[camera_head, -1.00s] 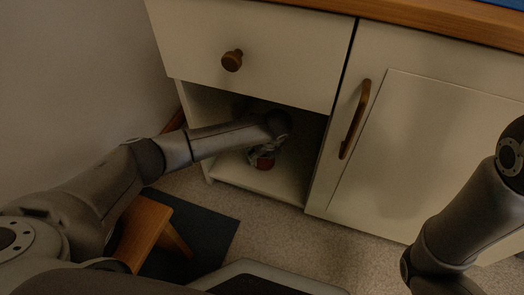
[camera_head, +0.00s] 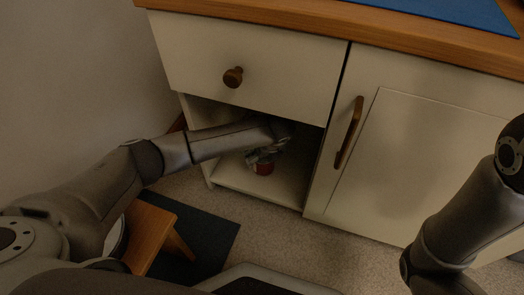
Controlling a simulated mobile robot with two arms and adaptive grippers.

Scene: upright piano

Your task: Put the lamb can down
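My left arm reaches into the open compartment (camera_head: 232,178) under the drawer of the white cabinet. My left gripper (camera_head: 264,158) is inside it, at a small red can (camera_head: 264,169). The can's upper part is hidden by the gripper, and its label cannot be read. The can appears upright, at or just above the compartment floor; I cannot tell which. The fingers are small and dark, so I cannot tell whether they grip the can. My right arm comes in at the right edge; its gripper is out of view.
A drawer with a round knob (camera_head: 233,77) is above the compartment. A closed door with a bar handle (camera_head: 349,133) is to its right. A wooden stool (camera_head: 150,235) and a dark mat (camera_head: 205,232) are on the floor at left. A blue mat (camera_head: 450,14) lies on the countertop.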

